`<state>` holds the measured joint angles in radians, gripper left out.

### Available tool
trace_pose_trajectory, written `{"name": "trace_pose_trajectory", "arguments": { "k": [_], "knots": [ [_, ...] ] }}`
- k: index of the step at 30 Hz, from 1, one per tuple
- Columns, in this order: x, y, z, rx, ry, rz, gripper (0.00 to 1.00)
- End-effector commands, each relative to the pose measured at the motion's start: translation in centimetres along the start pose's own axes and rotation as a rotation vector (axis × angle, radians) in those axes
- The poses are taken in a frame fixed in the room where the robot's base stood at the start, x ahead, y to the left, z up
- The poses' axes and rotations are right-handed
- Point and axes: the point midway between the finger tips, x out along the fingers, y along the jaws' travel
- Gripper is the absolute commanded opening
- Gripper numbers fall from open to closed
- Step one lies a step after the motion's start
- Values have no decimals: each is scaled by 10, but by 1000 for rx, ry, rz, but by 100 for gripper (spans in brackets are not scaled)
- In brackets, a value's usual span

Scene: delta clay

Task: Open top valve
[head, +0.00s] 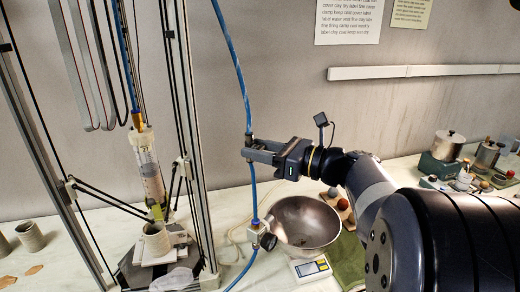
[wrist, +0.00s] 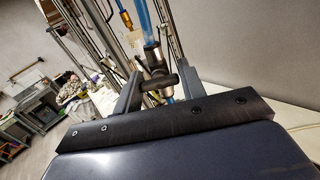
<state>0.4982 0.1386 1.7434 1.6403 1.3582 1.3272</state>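The top valve (head: 249,141) is a small metal fitting in line with the blue tube, above the scale and bowl. My gripper (head: 258,150) reaches it from the right in the head view. In the wrist view the valve's silver body and dark handle (wrist: 160,80) sit between the two fingers of my gripper (wrist: 158,85). The fingers are spread, one on each side, with gaps seeming to show beside the handle. Any slight contact is hard to tell. A lower valve (head: 262,236) with a dark knob is on the same tube, below my gripper.
A metal bowl (head: 305,224) stands on a scale (head: 311,268) just below my arm. A vertical frame with a clay extruder (head: 148,165) stands at left, close to the tube. Pots (head: 448,145) and small items line the counter at right. The wall is behind.

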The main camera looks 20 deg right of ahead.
Motion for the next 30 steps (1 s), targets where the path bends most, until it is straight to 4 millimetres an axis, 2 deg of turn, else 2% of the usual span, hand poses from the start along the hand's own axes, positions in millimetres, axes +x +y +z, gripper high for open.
{"name": "trace_pose_trajectory", "arguments": {
  "k": [1, 9, 14, 24, 30],
  "knots": [
    [0, 0, 0, 0, 0, 0, 34],
    [0, 0, 0, 0, 0, 0, 14],
    [0, 0, -3, -53, 0, 4, 14],
    [0, -1, -3, -363, 0, 23, 14],
    [0, 0, 0, -400, 1, 26, 14]
  ]
}}
